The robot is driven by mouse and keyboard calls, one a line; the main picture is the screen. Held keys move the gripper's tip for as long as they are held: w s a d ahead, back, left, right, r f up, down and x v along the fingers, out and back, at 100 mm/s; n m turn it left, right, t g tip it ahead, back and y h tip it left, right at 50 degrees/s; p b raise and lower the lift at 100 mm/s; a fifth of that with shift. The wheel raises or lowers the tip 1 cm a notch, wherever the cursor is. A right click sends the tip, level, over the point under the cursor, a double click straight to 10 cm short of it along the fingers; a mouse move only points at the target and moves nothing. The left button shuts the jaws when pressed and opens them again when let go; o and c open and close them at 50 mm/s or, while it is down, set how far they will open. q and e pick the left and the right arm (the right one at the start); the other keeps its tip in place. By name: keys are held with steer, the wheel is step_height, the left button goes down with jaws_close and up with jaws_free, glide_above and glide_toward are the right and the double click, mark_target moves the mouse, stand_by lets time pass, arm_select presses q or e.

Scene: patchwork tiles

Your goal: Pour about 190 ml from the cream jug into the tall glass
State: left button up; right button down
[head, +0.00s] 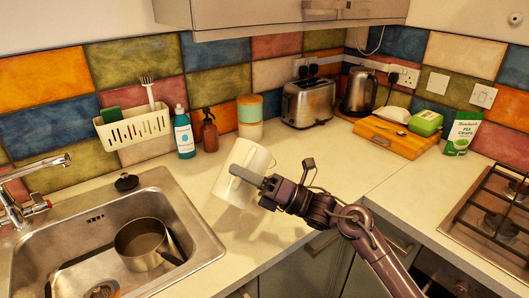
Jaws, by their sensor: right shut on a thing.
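The cream jug (257,156) is a pale, wide vessel near the middle of the head view, over the worktop to the right of the sink. It looks slightly tilted. My right gripper (240,172) comes in from the lower right and is shut on the jug, with a grey finger across its near side. I cannot tell whether the jug's base touches the worktop, and its contents do not show. I cannot make out a tall glass; it may be hidden behind the jug or the gripper. My left gripper is not in view.
A steel sink (200,228) holding a saucepan (140,245) lies at the left. Bottles (183,135), a canister (250,128), a toaster (307,103) and a kettle (360,92) stand along the tiled wall. A wooden board (390,140) and a hob (470,220) are at the right. Worktop right of the jug is clear.

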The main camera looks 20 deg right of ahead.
steer(key=shift+r, duration=0.4)
steer(key=shift+w+d+r+m+t+p, duration=0.25)
steer(key=shift+m+p, duration=0.25)
steer(key=shift+p, duration=0.45)
steer(key=shift+w+d+r+m+t+p, duration=0.1)
steer(key=shift+d+r+m+t+p, duration=0.15)
steer(key=shift+r+m+t+p, duration=0.9)
arm_select(q)
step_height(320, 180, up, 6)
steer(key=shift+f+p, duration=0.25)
steer(key=shift+p, duration=0.05)
arm_select(e)
steer(key=shift+f+n+g+y, duration=0.45)
steer(key=shift+f+g, duration=0.15)
steer(key=shift+g, duration=0.1)
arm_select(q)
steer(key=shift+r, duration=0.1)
arm_select(e)
steer(key=shift+d+r, duration=0.1)
steer(key=shift+s+d, duration=0.2)
arm_select(q)
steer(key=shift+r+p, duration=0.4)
steer(key=shift+p, duration=0.1)
arm_select(e)
steer(key=shift+r+n+g+y, duration=0.3)
steer(key=shift+n+y, duration=0.1)
steer(key=shift+y, duration=0.25)
